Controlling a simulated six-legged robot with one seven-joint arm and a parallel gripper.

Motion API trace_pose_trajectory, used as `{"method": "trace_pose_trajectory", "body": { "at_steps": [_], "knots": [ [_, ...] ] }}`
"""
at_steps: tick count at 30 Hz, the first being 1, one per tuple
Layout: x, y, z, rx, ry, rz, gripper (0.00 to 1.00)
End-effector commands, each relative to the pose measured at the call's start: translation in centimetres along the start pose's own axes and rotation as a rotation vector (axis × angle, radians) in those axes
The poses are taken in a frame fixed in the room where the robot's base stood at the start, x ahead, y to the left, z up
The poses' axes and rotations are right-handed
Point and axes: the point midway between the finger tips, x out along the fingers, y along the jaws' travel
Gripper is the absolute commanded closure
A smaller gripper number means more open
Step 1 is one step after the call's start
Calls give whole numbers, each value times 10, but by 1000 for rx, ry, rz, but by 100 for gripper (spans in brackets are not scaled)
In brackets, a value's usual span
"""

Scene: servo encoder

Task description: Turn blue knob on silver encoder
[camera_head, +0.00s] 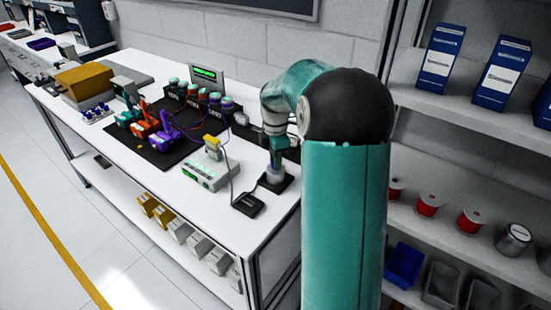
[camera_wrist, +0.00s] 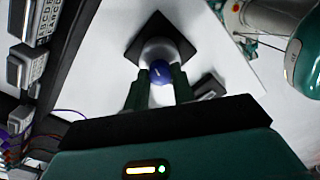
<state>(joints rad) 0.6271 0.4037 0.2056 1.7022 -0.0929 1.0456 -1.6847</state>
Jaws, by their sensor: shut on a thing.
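The blue knob (camera_wrist: 160,72) sits in the middle of the wrist view, on top of the silver encoder (camera_wrist: 160,48). The encoder stands on a black square base (camera_wrist: 135,50) on the white bench. My gripper (camera_wrist: 159,88) is shut on the blue knob, with one dark green finger on each side of it. In the head view, my gripper (camera_head: 277,160) points down over the silver encoder (camera_head: 273,177) near the bench's right end. The knob is hidden there by my gripper.
A white box with green lights (camera_head: 206,176) and a small black device (camera_head: 248,205) stand left of the encoder on the white bench (camera_head: 185,205). Colourful servo parts (camera_head: 150,125) lie on a black mat further left. Shelves (camera_head: 455,190) are at the right.

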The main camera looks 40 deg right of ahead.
Motion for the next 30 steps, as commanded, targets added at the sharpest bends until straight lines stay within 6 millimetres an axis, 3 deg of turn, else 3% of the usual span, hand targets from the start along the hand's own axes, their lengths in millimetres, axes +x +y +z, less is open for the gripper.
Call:
{"method": "trace_pose_trajectory", "body": {
  "at_steps": [30],
  "knots": [
    [-1,1,-1,965,0,2,98]
  ]
}}
